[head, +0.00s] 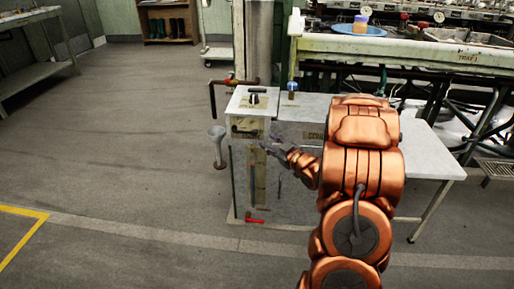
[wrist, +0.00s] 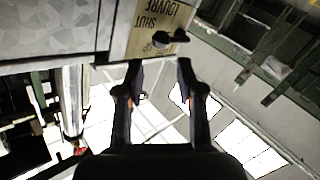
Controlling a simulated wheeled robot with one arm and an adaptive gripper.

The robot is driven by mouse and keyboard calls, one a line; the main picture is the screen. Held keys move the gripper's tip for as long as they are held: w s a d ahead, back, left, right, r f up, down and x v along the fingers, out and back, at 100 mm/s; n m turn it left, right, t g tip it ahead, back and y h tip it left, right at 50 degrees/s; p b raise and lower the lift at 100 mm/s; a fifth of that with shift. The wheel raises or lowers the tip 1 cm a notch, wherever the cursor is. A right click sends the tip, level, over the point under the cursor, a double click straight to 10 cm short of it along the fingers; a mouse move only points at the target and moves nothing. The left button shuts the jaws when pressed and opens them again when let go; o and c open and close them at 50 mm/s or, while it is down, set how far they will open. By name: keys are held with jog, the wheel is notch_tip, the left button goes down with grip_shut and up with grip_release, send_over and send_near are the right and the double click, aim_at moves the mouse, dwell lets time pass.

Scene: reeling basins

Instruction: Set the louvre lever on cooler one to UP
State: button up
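The cooler (head: 240,185) is a pale box with a dark knob on its top, standing left of my arm in the head view. In the wrist view a tan label plate (wrist: 140,42) reads LOUVRE and SHUT upside down. The small black louvre lever (wrist: 172,39) sticks out by the word SHUT. No word UP is readable. My gripper (wrist: 160,68) is open and empty, its two fingers pointing at the plate's edge, with the lever just beyond the tips and apart from them.
A red-handled valve (head: 254,220) sits low on the cooler's front. A pipe with a red fitting (head: 232,82) and a grey funnel (head: 217,147) are at its left. A grey bench top (head: 430,155) extends right behind my arm. The floor at left is clear.

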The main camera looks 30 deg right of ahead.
aim_at(256, 134)
jog(key=shift+t, duration=0.4)
jog(key=shift+w+a+f+b, duration=0.15)
jog(key=shift+w+b, duration=0.5)
jog(key=shift+w, duration=1.15)
jog(key=shift+w+a+f+b, duration=0.15)
jog(key=shift+w+b, duration=0.5)
jog(key=shift+w, duration=1.15)
jog(key=shift+d, duration=0.1)
jog(key=shift+f, duration=0.1)
grip_shut()
